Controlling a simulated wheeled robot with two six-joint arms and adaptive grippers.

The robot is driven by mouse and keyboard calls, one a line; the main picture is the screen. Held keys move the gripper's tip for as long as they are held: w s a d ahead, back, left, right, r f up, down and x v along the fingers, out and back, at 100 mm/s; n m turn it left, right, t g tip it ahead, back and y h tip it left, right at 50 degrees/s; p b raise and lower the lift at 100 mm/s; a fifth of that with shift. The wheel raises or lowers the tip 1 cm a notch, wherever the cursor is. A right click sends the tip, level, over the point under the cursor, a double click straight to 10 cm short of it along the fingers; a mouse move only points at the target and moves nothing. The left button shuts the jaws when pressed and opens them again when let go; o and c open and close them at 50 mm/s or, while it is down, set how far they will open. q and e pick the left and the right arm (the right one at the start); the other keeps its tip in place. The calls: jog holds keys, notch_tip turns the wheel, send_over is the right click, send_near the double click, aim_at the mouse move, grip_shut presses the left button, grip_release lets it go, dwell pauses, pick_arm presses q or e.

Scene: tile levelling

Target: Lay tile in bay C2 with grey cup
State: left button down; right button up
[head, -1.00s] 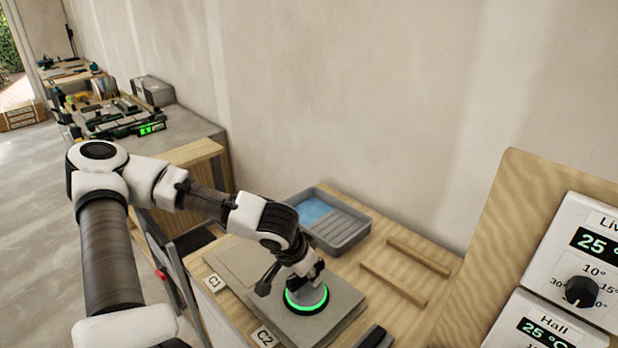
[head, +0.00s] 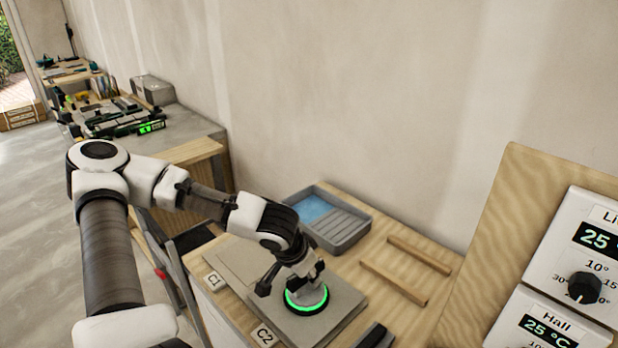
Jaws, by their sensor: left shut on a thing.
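My left gripper (head: 300,272) is shut on the grey cup (head: 308,294), which has a glowing green ring round its base. The cup stands on a grey tile (head: 340,308) in the bay by the C2 label (head: 264,335). The tile looks flat; I cannot tell if it is fully seated. Another grey slab (head: 236,256) lies beside it by the C1 label (head: 213,281). My right gripper is out of view.
A grey tray (head: 350,236) with blue water stands behind the tile. Two wooden strips (head: 395,283) lie to its right. A dark object (head: 375,336) is at the front edge. A panel with thermostats (head: 570,262) stands at right.

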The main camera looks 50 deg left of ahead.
pick_arm(q)
jog(key=shift+f+b, duration=0.3)
dwell(0.5)
jog(key=c, duration=0.9)
grip_release()
jog(key=shift+c, duration=0.2)
jog(key=shift+r, duration=0.15)
